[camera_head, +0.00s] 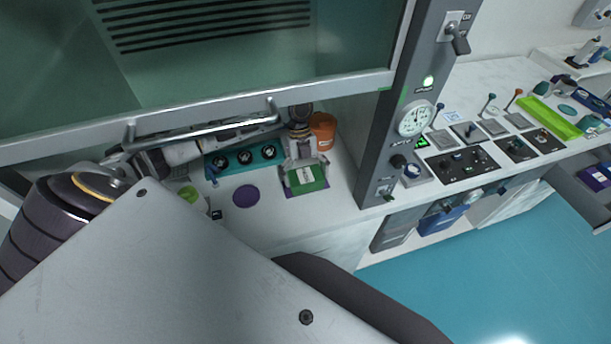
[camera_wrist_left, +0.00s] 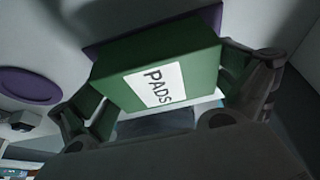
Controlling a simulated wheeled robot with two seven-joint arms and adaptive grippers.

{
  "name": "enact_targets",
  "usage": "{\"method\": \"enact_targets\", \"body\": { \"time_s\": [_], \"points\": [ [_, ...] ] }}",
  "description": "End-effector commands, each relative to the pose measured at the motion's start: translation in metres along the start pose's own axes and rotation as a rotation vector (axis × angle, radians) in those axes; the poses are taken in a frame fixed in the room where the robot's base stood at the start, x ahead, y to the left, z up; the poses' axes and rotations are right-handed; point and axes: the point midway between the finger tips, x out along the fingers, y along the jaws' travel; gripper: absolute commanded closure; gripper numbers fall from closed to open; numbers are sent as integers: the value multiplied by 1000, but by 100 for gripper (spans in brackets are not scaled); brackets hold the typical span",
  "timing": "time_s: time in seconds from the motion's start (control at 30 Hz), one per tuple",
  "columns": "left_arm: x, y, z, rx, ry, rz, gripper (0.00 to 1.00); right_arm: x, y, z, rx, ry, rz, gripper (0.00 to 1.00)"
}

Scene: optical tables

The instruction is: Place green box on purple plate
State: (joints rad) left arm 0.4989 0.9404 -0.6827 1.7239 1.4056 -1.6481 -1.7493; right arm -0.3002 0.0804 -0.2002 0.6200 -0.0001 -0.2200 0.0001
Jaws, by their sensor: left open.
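The green box (camera_head: 306,178) with a white label sits on a purple square mat (camera_head: 291,194) in the cabinet's work area. In the left wrist view the box (camera_wrist_left: 205,62) fills the middle, and its label reads PADS. My left gripper (camera_head: 304,164) reaches in over the box. In the wrist view its open fingers (camera_wrist_left: 172,92) stand on either side of the box; whether they touch it is unclear. The round purple plate (camera_head: 246,196) lies flat and bare to the left of the box, and it also shows at the wrist view's left edge (camera_wrist_left: 28,85). My right gripper is not visible.
A teal rack (camera_head: 236,162) with round black holes stands behind the plate. An orange container (camera_head: 322,127) is behind the gripper. A green round item (camera_head: 188,193) is left of the plate. A raised glass sash (camera_head: 260,60) hangs above; a grey control post (camera_head: 400,120) stands right.

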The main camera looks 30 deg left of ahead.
Motion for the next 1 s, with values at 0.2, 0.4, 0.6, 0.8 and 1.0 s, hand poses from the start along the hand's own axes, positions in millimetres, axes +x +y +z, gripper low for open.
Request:
{"method": "enact_targets", "body": {
  "time_s": [0.2, 0.4, 0.6, 0.8, 1.0],
  "points": [
    [-11, 0, 0, 0, -2, -1, 0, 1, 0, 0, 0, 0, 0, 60],
    [-34, -1, 0, 0, -2, -2, 0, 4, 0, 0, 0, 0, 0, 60],
    [-64, -1, 0, 1, -2, -3, 0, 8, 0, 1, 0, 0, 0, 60],
    [-93, -1, 0, 0, -1, -3, 0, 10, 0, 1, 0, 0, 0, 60],
    [-113, -1, 0, -1, 0, -1, 0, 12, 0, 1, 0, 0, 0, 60]
  ]
}}
